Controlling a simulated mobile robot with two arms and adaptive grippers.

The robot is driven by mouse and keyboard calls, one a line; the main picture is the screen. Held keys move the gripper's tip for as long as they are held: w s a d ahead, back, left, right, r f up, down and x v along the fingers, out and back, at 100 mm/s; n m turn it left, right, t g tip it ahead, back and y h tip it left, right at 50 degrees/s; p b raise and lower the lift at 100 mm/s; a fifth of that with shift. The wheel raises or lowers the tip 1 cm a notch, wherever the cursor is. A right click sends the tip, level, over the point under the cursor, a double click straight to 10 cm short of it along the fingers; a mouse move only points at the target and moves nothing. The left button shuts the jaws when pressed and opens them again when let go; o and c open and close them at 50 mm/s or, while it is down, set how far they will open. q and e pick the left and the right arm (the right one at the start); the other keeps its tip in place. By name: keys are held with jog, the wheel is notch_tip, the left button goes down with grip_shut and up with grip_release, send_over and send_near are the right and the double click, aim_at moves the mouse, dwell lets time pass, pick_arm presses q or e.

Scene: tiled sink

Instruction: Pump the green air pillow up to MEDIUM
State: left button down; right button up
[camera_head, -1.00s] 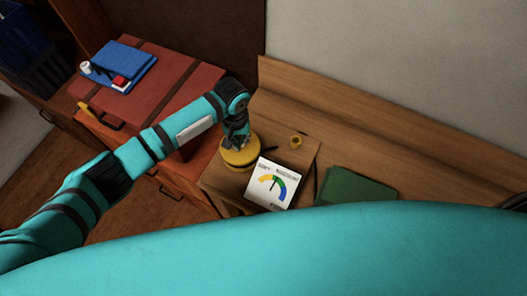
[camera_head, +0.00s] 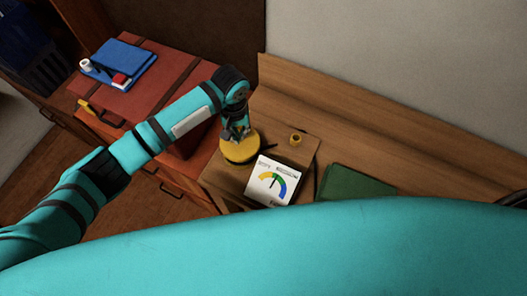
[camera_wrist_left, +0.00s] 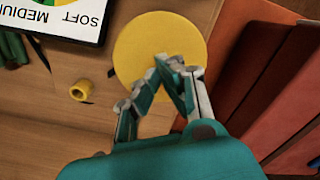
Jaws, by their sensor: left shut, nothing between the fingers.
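The round yellow pump top (camera_head: 240,149) sits on the wooden board, and it fills the middle of the left wrist view (camera_wrist_left: 150,38). My left gripper (camera_head: 236,136) is shut and empty, fingers pointing down over the yellow disc; I cannot tell if the tips touch it. The white gauge card (camera_head: 264,194) stands beside the pump, with a yellow, green and blue arc; its dark needle seems near the green part. The wrist view shows SOFT and MEDIUM on the card (camera_wrist_left: 85,38). The green air pillow (camera_head: 355,185) lies right of the card. My right gripper is out of view.
A small yellow ring-like piece (camera_head: 296,139) lies on the board behind the card. A red case (camera_head: 160,75) with a blue book (camera_head: 122,63) is at the left. A wooden backboard (camera_head: 390,133) runs along the wall.

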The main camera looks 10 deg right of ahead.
pick_arm(q)
notch_tip(320, 180, up, 6)
jog(key=shift+f, duration=0.1)
dwell(0.4)
dwell(0.5)
